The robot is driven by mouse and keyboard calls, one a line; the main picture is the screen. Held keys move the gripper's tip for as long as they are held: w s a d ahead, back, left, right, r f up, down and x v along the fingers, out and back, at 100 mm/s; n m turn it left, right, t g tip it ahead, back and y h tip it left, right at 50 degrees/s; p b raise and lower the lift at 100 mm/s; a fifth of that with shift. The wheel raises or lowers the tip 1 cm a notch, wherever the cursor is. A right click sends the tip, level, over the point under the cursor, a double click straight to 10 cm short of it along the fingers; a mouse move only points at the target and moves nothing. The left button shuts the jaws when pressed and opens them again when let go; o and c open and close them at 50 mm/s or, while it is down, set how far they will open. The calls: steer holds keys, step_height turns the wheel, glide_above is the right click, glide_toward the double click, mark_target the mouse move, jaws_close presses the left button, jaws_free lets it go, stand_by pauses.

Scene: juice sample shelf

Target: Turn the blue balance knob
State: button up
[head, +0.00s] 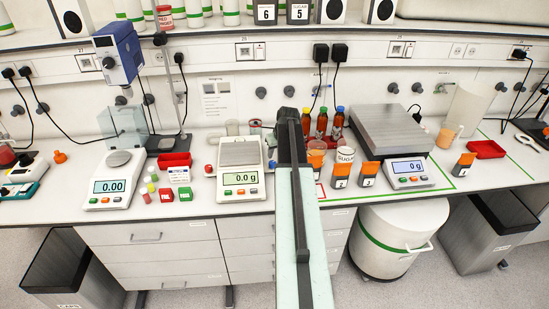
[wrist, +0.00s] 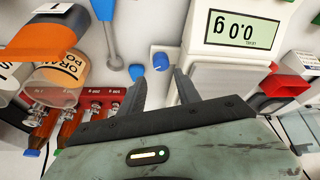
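The balance (head: 239,178) with the green "0.0 g" display stands on the bench in the head view, just left of my arm. In the wrist view its display (wrist: 242,29) appears upside down at the upper right. A blue knob (wrist: 161,61) shows beside the balance's white body, just beyond and between my fingertips. My gripper (wrist: 159,76) is open and empty, its two dark fingers apart on either side of the knob's line. I see no contact with the knob. In the head view my arm hides much of this spot.
A blue-ended stirrer (wrist: 110,35) and another small blue cap (wrist: 136,72) lie close left of the fingers in the wrist view.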

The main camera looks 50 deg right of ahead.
mark_target(273, 162)
steer(key=b+x, duration=0.7)
steer(key=x, duration=0.1)
steer(key=shift+a, duration=0.15)
steer(key=shift+r, duration=0.1)
